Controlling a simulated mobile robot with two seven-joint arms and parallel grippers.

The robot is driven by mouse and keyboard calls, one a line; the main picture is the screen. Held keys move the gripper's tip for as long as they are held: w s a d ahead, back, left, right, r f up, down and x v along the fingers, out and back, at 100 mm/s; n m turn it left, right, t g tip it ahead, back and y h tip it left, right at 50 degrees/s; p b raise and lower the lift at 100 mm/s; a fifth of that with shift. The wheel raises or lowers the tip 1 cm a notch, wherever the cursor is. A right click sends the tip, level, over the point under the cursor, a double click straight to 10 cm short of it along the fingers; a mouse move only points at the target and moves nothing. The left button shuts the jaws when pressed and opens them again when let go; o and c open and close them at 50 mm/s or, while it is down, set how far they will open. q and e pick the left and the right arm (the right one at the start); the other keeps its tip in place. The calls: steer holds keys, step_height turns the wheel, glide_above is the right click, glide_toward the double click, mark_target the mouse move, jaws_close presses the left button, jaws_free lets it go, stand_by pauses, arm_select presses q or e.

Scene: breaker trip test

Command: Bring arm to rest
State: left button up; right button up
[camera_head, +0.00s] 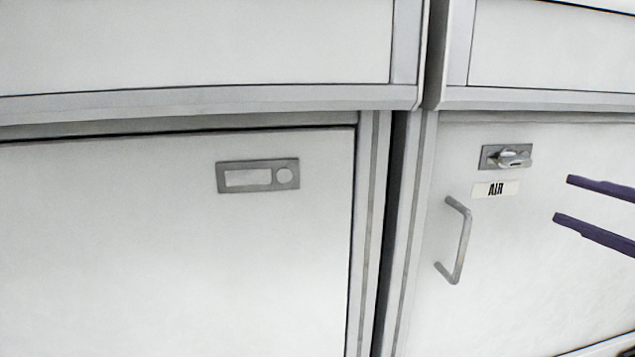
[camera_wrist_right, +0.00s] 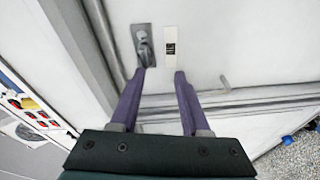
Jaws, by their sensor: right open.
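My right gripper (camera_head: 563,199) comes in from the right edge of the head view, its two dark purple fingers apart and nothing between them. In the right wrist view the open fingers (camera_wrist_right: 160,72) point toward the door. I cannot tell the exact gap to the door. My left gripper is not in view.
A second white door (camera_head: 180,260) with a flush grey plate (camera_head: 258,176) stands at the left, closed. Grey frame posts and a dark gap (camera_head: 390,230) separate the two doors. The right wrist view shows a panel with red and yellow parts (camera_wrist_right: 28,103) at the left and a speckled floor (camera_wrist_right: 290,158).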

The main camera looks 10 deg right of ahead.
steer(key=s+a+f+m+g+h, duration=0.7)
steer(key=s+a+f+m, duration=0.2)
steer(key=s+f+m, duration=0.4)
steer(key=s+a+m+g+y+p, duration=0.15)
steer(key=s+a+m+g, duration=0.5)
steer(key=s, duration=0.65)
step_height(320, 180, up, 86)
steer(key=n+p, duration=0.2)
steer(key=p, duration=8.3)
steer(key=shift+w+a+f, duration=0.25)
steer(key=shift+w+a, duration=0.05)
steer(key=shift+a, duration=0.15)
steer(key=shift+y, duration=0.25)
